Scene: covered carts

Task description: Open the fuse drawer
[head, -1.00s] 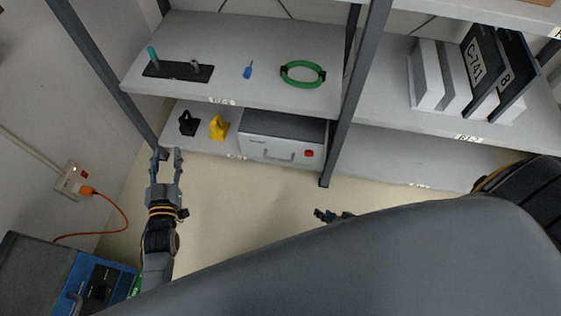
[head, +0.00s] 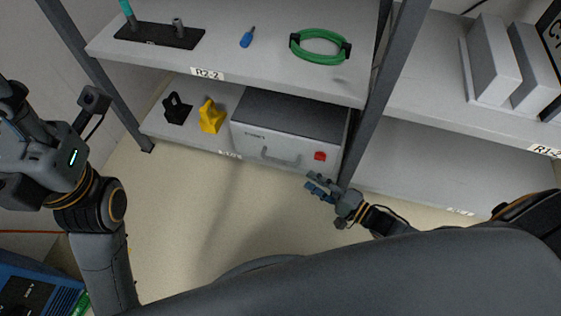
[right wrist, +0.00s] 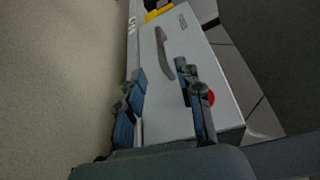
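The fuse drawer appears to be the front of a grey box (head: 285,140) on the lower shelf, with a bar handle (head: 280,158) and a red button (head: 320,156). The front looks closed. In the right wrist view the handle (right wrist: 163,50) lies beyond my fingers, and the red button (right wrist: 211,97) is partly behind one finger. My right gripper (head: 318,187) is open and empty, below and in front of the box's right end. Its spread fingers also show in the right wrist view (right wrist: 163,100). My left wrist is at the left edge; its fingertips are not visible.
A black piece (head: 177,110) and a yellow piece (head: 211,117) stand left of the box. A dark shelf post (head: 385,90) rises at its right. The upper shelf (head: 270,75) overhangs it. The floor (head: 190,205) in front is clear.

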